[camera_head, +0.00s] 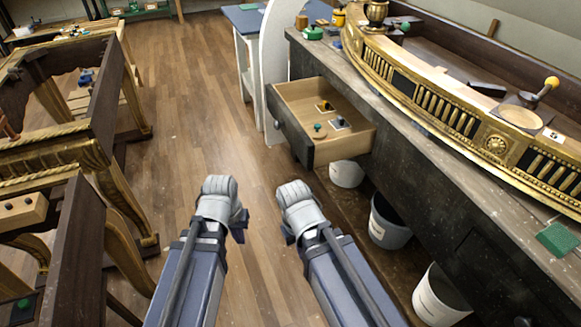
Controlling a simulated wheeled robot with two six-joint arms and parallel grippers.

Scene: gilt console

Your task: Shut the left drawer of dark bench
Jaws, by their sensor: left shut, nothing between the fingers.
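The dark bench (420,165) runs along the right side of the view. Its left drawer (316,152) stands pulled out toward the floor on the left, with its pale wooden inside showing. Small things lie in it: a green-topped piece (319,129), a yellow and black piece (324,106) and a grey and black piece (340,123). My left gripper (240,226) is shut and empty, low in the view and apart from the drawer. My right gripper (287,233) is beside it, nearer the bench, also apart from the drawer; its fingers do not show clearly.
Several buckets, such as a grey one (388,222) and a white one (437,298), stand under the bench. A long gilt carved piece (440,100) lies on the bench top. Gilt table frames (60,150) stand at left. The wooden floor (195,90) between is clear.

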